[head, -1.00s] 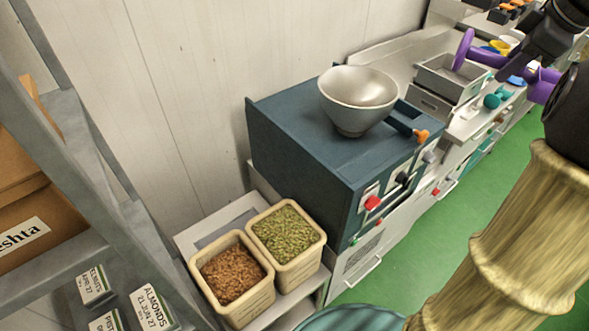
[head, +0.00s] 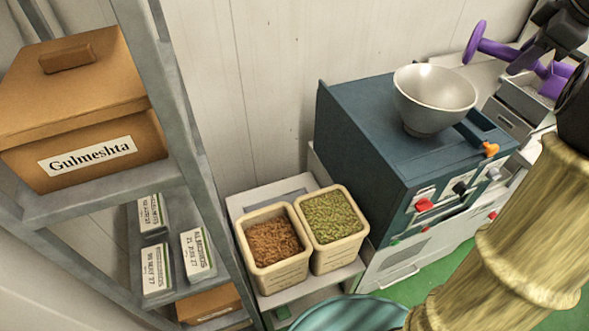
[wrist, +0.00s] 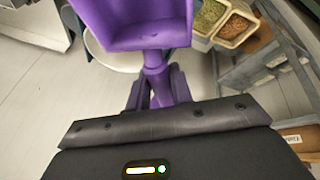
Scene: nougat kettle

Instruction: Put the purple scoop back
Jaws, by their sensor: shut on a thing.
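The purple scoop (head: 492,48) is in my gripper at the top right of the head view. My gripper (head: 535,62) is shut on its handle and holds it in the air, above and beyond the blue-grey machine. In the wrist view the scoop (wrist: 140,28) fills the top middle, its squarish bowl facing away from the gripper (wrist: 158,92), whose fingers close around the handle. I cannot see anything inside the bowl. Two cream bins stand side by side, one with brown contents (head: 272,245) and one with green contents (head: 331,218); both also show at the top right of the wrist view.
A metal bowl (head: 435,98) stands on the blue-grey machine (head: 362,130), beside an orange-tipped handle (head: 490,149). A grey shelf rack (head: 190,130) on the left holds a labelled brown box (head: 80,110) and several small labelled packs. A teal round thing (head: 350,314) is at the bottom.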

